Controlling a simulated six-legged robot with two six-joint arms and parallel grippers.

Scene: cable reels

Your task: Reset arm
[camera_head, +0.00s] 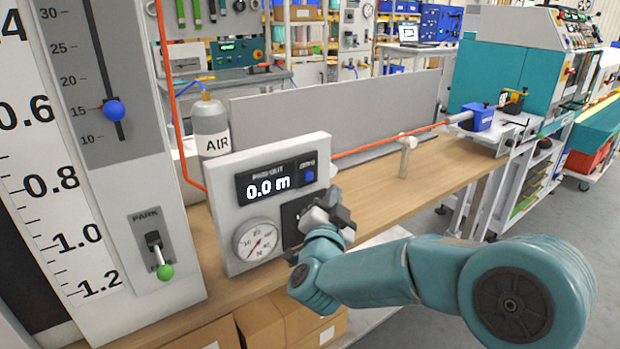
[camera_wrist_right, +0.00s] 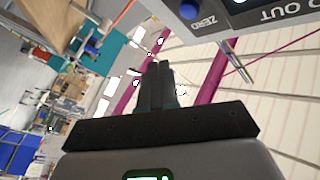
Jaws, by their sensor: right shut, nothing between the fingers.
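My right arm (camera_head: 380,272) is teal and comes in from the lower right in the head view. Its grey gripper (camera_head: 328,212) is in front of the lower right part of the white meter panel (camera_head: 225,215). In the right wrist view the dark fingers of my right gripper (camera_wrist_right: 158,75) are together with nothing between them. The panel's display (camera_head: 268,188) reads 0.0 m, and its blue ZERO button (camera_head: 309,176) is uncovered. The ZERO button also shows at the top of the right wrist view (camera_wrist_right: 189,10). I cannot tell whether the gripper touches the panel. My left gripper is out of view.
A round gauge (camera_head: 258,241) sits low on the panel. A grey board with a blue slider knob (camera_head: 114,110) and a green-tipped PARK lever (camera_head: 164,270) stands at left. An AIR bottle (camera_head: 210,125) and an orange cable (camera_head: 390,140) are behind. The wooden bench (camera_head: 440,165) is mostly clear at right.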

